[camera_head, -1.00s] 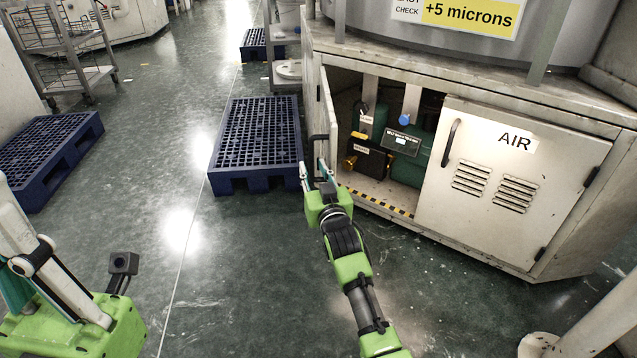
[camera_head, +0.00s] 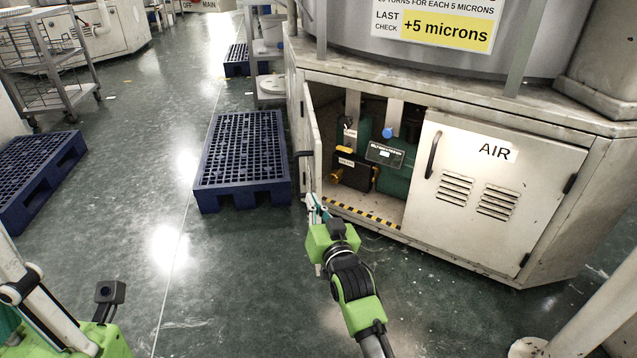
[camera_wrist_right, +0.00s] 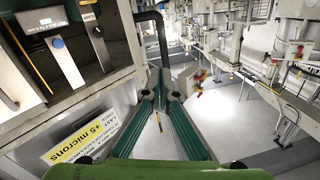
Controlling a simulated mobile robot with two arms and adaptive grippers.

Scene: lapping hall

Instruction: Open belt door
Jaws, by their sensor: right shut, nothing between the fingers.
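The left cabinet door (camera_head: 310,150) stands open, swung outward and seen nearly edge-on. No belt label is readable on it. Its black handle (camera_head: 303,154) faces left; a black bar handle also shows in the right wrist view (camera_wrist_right: 153,17), beyond the fingertips. My right gripper (camera_head: 313,203) is below and in front of this handle, near the door's lower edge. Its fingers (camera_wrist_right: 160,80) are shut with nothing between them. Whether they touch the door is unclear. My left arm shows at the lower left, but its fingertips are out of frame.
The open bay holds a green machine (camera_head: 393,182) and a dark box (camera_head: 350,173) behind a striped sill (camera_head: 362,213). The AIR door (camera_head: 470,190) beside it is shut. A blue pallet (camera_head: 243,150) stands left of the open door. Floor between pallet and left arm is clear.

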